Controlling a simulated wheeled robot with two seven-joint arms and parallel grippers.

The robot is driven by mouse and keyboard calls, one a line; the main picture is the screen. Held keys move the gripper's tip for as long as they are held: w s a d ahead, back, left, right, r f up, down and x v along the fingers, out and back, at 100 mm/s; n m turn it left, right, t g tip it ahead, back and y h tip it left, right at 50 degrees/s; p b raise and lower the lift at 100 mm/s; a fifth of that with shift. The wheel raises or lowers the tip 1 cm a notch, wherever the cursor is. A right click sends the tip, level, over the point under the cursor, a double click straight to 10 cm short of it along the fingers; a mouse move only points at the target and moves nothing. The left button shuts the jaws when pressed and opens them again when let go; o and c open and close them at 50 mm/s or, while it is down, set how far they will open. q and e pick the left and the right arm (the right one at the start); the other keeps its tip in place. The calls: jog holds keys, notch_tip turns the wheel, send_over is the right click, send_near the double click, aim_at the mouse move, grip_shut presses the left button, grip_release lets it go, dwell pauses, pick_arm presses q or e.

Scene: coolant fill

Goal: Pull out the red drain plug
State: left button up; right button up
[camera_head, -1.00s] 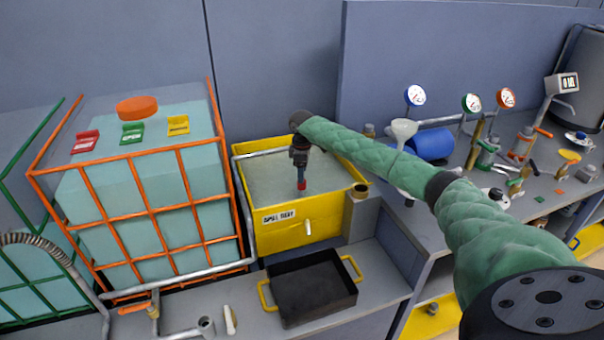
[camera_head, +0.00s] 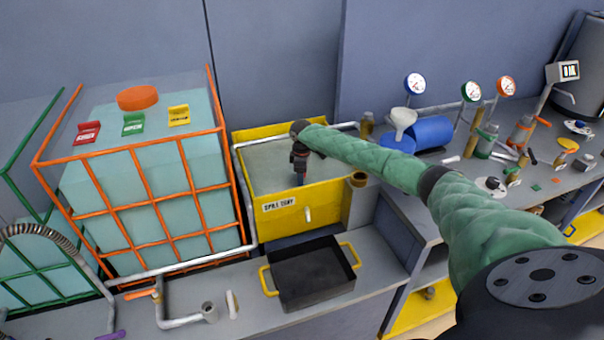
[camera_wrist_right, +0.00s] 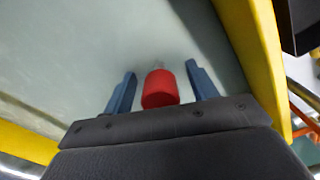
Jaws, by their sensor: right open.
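The red drain plug (camera_wrist_right: 160,88) shows in the right wrist view, between the two blue fingers of my right gripper (camera_wrist_right: 161,74). The fingers are open, with a gap on each side of the plug. In the head view my right gripper (camera_head: 301,180) points down into the yellow spill tray (camera_head: 290,222), near its front wall. The plug is hidden there behind the fingers. A small pale metal tip shows beyond the plug in the wrist view. My left gripper is in neither view.
A black pan (camera_head: 312,275) with yellow handles stands in front of the spill tray. An orange-caged tank (camera_head: 150,185) stands close on the left. A white funnel (camera_head: 403,120), a blue cylinder (camera_head: 432,132) and gauges stand on the right bench.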

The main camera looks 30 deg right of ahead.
jog(key=shift+c, duration=0.5)
jog(key=c, duration=1)
jog(key=shift+o, duration=1.1)
jog(key=shift+r, duration=0.1)
jog(key=shift+r, duration=0.2)
jog(key=shift+p, duration=0.35)
jog(key=shift+r+p, duration=1.9)
jog(key=shift+r, duration=0.45)
